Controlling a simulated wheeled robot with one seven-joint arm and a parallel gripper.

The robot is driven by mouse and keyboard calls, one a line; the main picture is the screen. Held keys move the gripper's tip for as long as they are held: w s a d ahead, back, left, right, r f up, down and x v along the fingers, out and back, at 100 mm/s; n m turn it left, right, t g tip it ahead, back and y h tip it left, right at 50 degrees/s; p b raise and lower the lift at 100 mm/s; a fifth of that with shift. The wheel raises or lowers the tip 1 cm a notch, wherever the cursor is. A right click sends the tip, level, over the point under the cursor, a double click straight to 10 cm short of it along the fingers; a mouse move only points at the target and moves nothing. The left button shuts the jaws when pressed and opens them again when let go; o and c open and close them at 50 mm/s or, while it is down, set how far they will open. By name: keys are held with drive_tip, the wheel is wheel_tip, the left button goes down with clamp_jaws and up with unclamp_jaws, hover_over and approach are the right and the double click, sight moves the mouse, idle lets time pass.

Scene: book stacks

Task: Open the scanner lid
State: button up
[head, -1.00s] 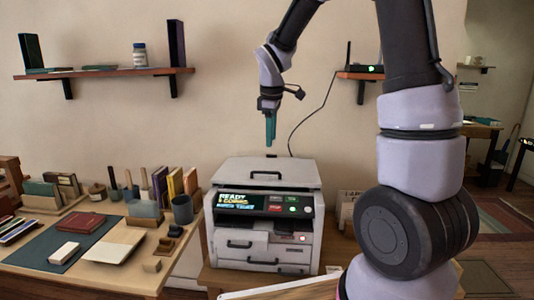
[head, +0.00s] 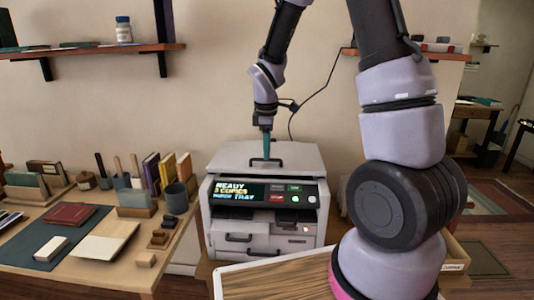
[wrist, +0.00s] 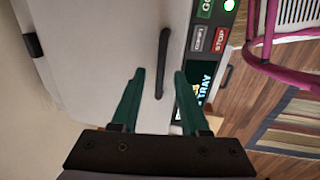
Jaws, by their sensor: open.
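The scanner (head: 265,210) is a light grey machine with a lit front panel reading "READY". Its flat lid (head: 235,156) is down. A dark handle (head: 265,162) stands on the lid near its front edge. My gripper (head: 266,152) points down over the lid close to the handle. In the wrist view my green fingers (wrist: 156,88) are apart and empty, and the handle (wrist: 163,48) lies ahead of the gap between them. I cannot tell the exact height of the fingertips over the lid.
A desk on the left holds books, a dark mat (head: 65,240), a cup (head: 176,197) and small blocks. Wall shelves (head: 100,50) hang behind. A wooden surface (head: 275,280) is in front of the scanner. A cable (head: 312,92) runs down the wall behind the scanner.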

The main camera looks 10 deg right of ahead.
drive_tip(key=shift+w+f, duration=0.1)
drive_tip(key=shift+f, duration=0.85)
clamp_jaws()
drive_tip(key=shift+r, duration=0.1)
idle(0.7)
